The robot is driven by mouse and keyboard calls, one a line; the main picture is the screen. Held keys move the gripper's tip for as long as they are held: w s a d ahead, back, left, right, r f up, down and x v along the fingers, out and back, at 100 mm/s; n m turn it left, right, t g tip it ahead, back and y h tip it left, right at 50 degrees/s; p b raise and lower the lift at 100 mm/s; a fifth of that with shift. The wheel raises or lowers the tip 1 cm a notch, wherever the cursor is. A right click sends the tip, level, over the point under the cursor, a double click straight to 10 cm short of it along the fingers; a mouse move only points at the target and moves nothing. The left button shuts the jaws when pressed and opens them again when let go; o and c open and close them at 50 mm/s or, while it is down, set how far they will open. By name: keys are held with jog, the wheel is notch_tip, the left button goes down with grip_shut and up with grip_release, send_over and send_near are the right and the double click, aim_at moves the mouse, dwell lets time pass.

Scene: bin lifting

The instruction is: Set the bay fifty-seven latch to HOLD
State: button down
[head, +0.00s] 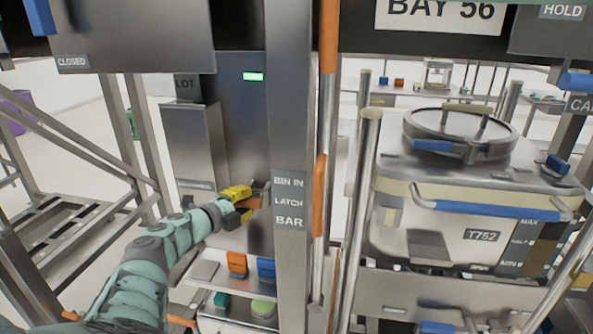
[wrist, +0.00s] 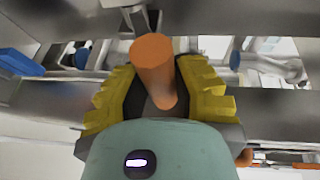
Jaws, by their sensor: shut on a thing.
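My gripper (head: 246,202), with yellow fingers, is shut on an orange handle at the left side of a grey post (head: 290,120) labelled BIN IN, LATCH and BAR. In the wrist view the orange handle (wrist: 154,70) is a round rod standing between the two yellow fingers (wrist: 158,97). The fingers partly hide the handle in the head view. No bay fifty-seven sign is in view. A HOLD label (head: 562,12) shows at the top right, beside a BAY 56 sign (head: 440,10); I cannot tell which bay it belongs to.
A long orange-gripped bar (head: 319,195) stands just right of the post. A lidded steel bin (head: 480,195) marked T752 stands further right. Below my gripper a shelf (head: 215,283) holds small orange and blue items. A green light (head: 253,76) glows on the panel above. A metal frame stands left.

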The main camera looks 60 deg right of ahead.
jog(key=shift+d+r, duration=0.15)
jog(key=shift+r, duration=0.1)
dwell(0.4)
jog(key=c, duration=0.7)
grip_release()
jog(key=shift+w+a, duration=0.1)
jog(key=shift+a, duration=0.4)
jog(key=shift+a+r, duration=0.3)
jog(key=shift+a, duration=1.55)
jog(key=shift+a+r, duration=0.35)
jog(key=shift+a, duration=1.45)
jog(key=shift+a+r, duration=0.3)
jog(key=shift+a, duration=1.55)
